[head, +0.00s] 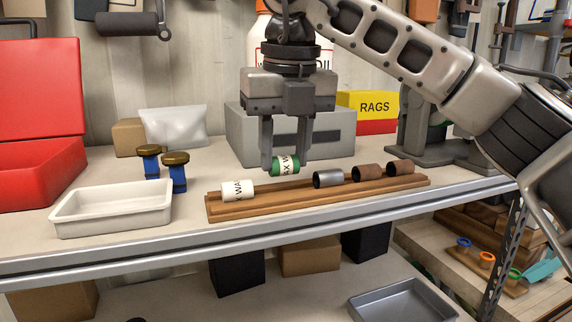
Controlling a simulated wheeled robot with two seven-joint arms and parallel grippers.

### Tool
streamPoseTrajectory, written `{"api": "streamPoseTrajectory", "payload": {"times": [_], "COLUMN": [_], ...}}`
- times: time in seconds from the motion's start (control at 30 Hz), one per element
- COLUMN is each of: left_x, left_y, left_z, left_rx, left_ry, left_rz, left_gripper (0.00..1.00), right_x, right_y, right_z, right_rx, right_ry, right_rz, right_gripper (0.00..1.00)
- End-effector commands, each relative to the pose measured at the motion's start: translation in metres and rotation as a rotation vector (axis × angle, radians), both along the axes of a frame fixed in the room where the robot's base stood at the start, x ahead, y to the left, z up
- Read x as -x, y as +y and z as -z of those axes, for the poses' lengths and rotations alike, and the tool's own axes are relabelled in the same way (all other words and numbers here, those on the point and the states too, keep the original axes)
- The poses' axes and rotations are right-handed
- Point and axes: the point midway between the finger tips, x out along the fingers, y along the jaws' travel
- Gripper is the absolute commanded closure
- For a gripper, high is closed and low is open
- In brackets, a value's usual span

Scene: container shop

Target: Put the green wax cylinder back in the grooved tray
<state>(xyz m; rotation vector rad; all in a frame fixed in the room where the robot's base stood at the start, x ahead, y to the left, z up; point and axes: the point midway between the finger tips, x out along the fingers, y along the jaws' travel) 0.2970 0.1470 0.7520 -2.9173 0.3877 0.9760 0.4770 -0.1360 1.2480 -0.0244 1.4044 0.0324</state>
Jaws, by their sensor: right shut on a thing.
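The green wax cylinder (284,165) has a white label band and lies on its side between the fingers of my right gripper (286,167). The gripper is shut on it and points down, above the back part of the wooden grooved tray (274,201). From this view I cannot tell whether the cylinder touches the tray. In the tray lie a white wax cylinder (238,190) at the left, a grey metal cylinder (328,178), and two brown cylinders (366,173) at the right. A gap shows between the white and grey cylinders. My left gripper is not in view.
A grey box (240,140) and a yellow-and-red rags box (370,103) stand behind. The bench's metal front edge (300,221) runs before the tray. A red case (40,165) is far left.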

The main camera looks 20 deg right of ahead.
Motion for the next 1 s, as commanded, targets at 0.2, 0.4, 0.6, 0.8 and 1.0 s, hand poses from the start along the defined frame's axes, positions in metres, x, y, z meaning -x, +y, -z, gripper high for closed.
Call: {"api": "streamPoseTrajectory", "payload": {"times": [0.2, 0.4, 0.6, 0.8, 1.0], "left_x": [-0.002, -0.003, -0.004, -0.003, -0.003], "left_y": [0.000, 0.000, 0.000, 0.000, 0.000], "left_z": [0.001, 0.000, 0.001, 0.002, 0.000], "left_rx": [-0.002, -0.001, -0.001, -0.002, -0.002], "left_ry": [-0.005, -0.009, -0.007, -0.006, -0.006], "left_rz": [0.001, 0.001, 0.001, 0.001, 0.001], "left_gripper": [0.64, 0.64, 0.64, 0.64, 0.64], "right_x": [0.001, 0.001, 0.001, 0.001, 0.002], "right_y": [-0.001, -0.001, -0.001, -0.001, -0.001], "right_z": [0.025, 0.025, 0.027, 0.026, 0.014], "right_rx": [0.000, 0.000, 0.000, 0.000, -0.001], "right_ry": [-0.001, -0.001, 0.000, 0.000, -0.002], "right_rz": [0.000, 0.001, 0.001, 0.001, 0.002], "right_gripper": [0.86, 0.86, 0.43, 0.43, 0.43]}}
